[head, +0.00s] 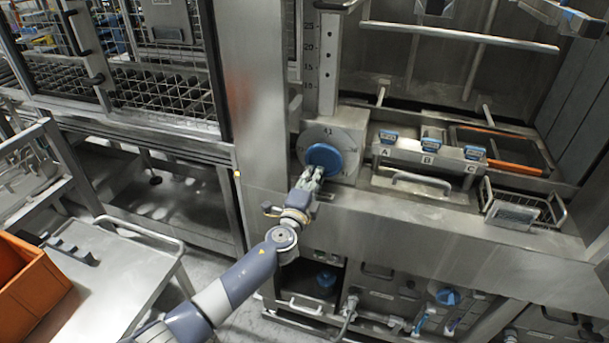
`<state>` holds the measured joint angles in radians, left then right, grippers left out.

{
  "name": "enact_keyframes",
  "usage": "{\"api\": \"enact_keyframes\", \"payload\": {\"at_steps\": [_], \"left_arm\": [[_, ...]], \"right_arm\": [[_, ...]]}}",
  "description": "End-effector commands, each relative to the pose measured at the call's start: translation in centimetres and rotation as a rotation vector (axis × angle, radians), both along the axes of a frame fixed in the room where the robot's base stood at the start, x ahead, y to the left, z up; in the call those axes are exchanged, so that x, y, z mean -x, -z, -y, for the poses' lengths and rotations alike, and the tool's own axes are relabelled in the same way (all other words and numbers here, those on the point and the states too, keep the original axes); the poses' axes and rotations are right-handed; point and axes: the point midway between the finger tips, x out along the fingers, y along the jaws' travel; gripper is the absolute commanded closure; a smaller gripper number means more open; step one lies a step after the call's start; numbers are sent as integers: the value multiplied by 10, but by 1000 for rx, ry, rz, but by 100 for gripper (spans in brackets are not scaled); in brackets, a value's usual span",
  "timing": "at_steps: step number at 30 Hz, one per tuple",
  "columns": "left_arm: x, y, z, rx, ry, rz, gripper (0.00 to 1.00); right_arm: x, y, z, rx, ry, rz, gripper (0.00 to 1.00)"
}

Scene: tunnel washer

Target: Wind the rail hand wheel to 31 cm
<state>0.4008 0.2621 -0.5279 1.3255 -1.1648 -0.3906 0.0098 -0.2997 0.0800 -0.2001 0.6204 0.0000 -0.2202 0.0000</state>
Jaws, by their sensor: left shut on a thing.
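The rail hand wheel is a blue disc (323,158) in front of a round grey dial plate (351,146) on the front of the steel washer. The number 41 or similar shows at the dial's top; I cannot read it surely. Above it a vertical scale (327,65) carries marks of about 15, 20 and 25. My left gripper (313,176) is at the wheel's lower edge, shut on the wheel, and hides part of its lower rim. My right gripper is not in view.
Blue-topped blocks labelled A (389,136), B and C sit right of the wheel. A wire basket (523,207) is further right. A steel cart (105,275) with an orange crate (30,285) stands at lower left. Wire-mesh doors (160,90) are at upper left.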

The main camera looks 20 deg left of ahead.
Motion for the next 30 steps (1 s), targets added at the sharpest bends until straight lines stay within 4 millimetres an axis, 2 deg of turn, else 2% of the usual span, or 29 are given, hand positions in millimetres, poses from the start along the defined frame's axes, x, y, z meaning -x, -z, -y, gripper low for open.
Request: {"api": "enact_keyframes", "payload": {"at_steps": [1, 10, 19, 30], "left_arm": [[1, 5, 7, 0, 15, -9, 95], [0, 2, 9, 1, 15, -4, 97], [0, -1, 23, 2, 16, 0, 97], [0, -4, 26, 0, 17, 5, 97]], "right_arm": [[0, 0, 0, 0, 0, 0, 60], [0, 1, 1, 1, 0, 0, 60], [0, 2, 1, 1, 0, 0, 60], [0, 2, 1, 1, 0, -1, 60]]}}
